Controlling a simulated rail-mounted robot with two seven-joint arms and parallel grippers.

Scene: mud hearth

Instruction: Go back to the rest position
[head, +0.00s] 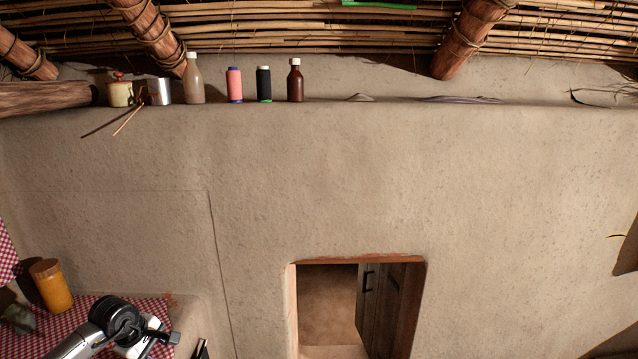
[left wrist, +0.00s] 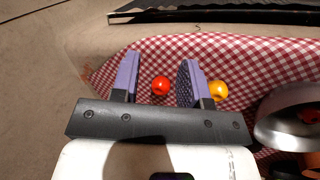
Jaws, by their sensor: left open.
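My left gripper (head: 160,341) is at the lower left of the head view, over the checked cloth. In the left wrist view its two purple-padded fingers (left wrist: 158,76) are apart, with nothing held. A small round red thing (left wrist: 160,86) shows between the fingers in the picture, with a gap on both sides; it appears to lie on the cloth beyond them. A round yellow-orange thing (left wrist: 218,91) is just right of the right finger. My right gripper is in neither view.
The red-and-white checked cloth (head: 88,311) bears an orange jar (head: 52,287). A pale bowl (left wrist: 282,118) is close on the right in the wrist view. A high ledge (head: 330,104) holds bottles and cans. A wall opening with a dark wooden door (head: 383,305) is at bottom centre.

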